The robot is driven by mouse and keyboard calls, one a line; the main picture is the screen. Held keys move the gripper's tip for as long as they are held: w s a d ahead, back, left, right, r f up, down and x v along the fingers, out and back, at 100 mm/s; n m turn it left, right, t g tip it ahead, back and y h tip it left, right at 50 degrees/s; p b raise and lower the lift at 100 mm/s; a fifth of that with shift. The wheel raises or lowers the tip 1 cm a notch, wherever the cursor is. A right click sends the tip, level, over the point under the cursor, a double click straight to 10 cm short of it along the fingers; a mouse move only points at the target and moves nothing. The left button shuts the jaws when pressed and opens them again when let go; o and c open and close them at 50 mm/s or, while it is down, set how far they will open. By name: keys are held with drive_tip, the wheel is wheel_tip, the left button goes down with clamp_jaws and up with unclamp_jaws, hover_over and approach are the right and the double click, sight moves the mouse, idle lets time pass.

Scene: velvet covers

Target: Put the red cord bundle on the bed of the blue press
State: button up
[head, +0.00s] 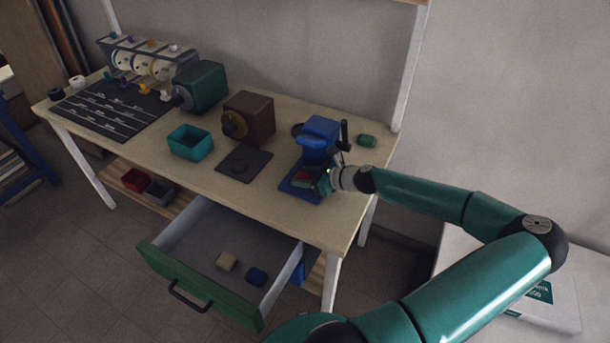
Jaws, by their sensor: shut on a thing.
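The blue press (318,138) stands near the right end of the table, with its flat blue bed (290,188) towards the front. My gripper (325,182) is at the press bed, reaching in from the right. It is shut on the red cord bundle (302,178), which shows as a small red patch at or just over the bed. I cannot tell whether the bundle touches the bed. The fingers are small here and partly hide the bundle.
A brown machine (249,117) with a dark pad (244,162) is left of the press. A teal bin (190,143) stands further left. A green cylinder (367,140) lies behind my wrist.

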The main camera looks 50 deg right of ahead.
drive_tip(key=shift+f, duration=0.25)
drive_tip(key=o, duration=1)
drive_tip(key=shift+s, duration=0.1)
drive_tip(key=shift+f, duration=0.1)
drive_tip(key=shift+d, duration=0.1)
drive_tip(key=shift+d+r, duration=0.15)
drive_tip(key=shift+r, duration=0.45)
drive_tip(key=v, duration=1.1)
drive_tip(key=shift+s+r, duration=0.25)
drive_tip(key=shift+s, duration=0.05)
